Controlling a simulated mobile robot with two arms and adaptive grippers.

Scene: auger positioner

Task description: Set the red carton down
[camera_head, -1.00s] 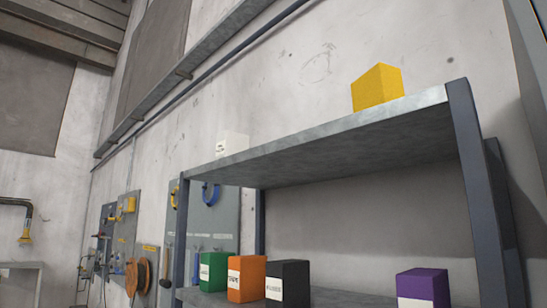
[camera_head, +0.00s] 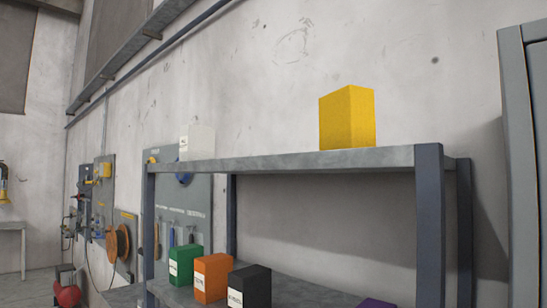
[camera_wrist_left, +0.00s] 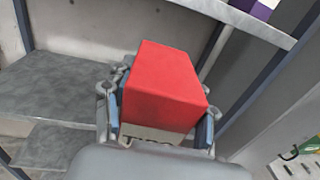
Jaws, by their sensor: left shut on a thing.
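The red carton (camera_wrist_left: 166,85) shows in the left wrist view, with a pale label partly visible at its near lower side. My left gripper (camera_wrist_left: 163,108) is shut on it, with one finger on each side. The carton is held in front of a grey shelf unit. Neither the carton nor my left gripper shows in the head view. My right gripper is in neither view.
The shelf unit's top shelf (camera_head: 285,161) carries a yellow carton (camera_head: 347,117) and a white carton (camera_head: 197,142). Below stand green (camera_head: 186,265), orange (camera_head: 213,277) and black (camera_head: 249,287) cartons, with a purple one (camera_head: 377,303) further right. Free room lies between the yellow and white cartons.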

